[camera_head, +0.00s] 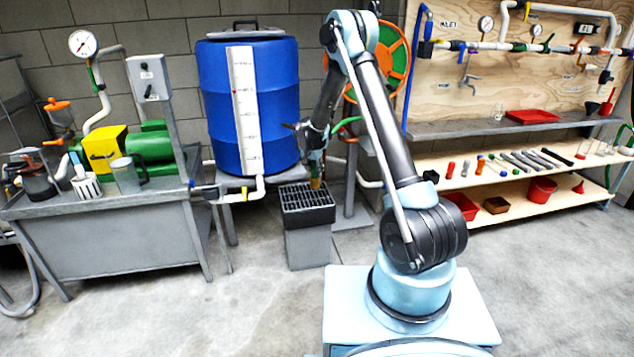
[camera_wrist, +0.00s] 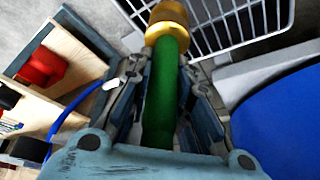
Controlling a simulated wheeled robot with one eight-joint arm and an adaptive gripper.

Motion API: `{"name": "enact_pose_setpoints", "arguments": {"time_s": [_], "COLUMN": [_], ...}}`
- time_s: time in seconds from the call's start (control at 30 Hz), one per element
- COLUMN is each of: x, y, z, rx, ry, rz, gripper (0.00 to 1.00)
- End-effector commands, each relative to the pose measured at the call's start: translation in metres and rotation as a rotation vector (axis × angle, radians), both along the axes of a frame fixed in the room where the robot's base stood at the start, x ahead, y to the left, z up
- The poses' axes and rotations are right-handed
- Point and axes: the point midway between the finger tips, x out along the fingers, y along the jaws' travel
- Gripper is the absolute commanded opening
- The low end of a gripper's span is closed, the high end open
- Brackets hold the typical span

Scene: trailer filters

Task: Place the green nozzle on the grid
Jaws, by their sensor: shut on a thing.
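The green nozzle (camera_wrist: 164,95) has a green body and a brass-coloured end (camera_wrist: 167,18). In the wrist view my gripper (camera_wrist: 168,90) is shut on its green body, with one finger on each side. The brass end points away from my gripper, towards the grid (camera_wrist: 225,25). In the head view my gripper (camera_head: 315,150) points down above the grid (camera_head: 305,197), which tops a grey box. The brass end shows small there, at the grid's back right part. I cannot tell whether it touches the grid.
A blue barrel (camera_head: 248,100) stands close behind the grid on a grey stand. A grey bench (camera_head: 120,200) with a green and yellow pump (camera_head: 105,150) is at left. Shelves (camera_head: 520,200) with loose parts are at right. The floor in front is clear.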

Motion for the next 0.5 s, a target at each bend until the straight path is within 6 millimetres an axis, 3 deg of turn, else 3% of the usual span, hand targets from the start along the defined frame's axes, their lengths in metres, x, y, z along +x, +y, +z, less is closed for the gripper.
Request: {"name": "enact_pose_setpoints", "arguments": {"time_s": [0.5], "x": [0.001], "y": [-0.001], "z": [-0.045], "rx": [0.000], "ry": [0.000], "rz": [-0.001], "gripper": [0.00]}}
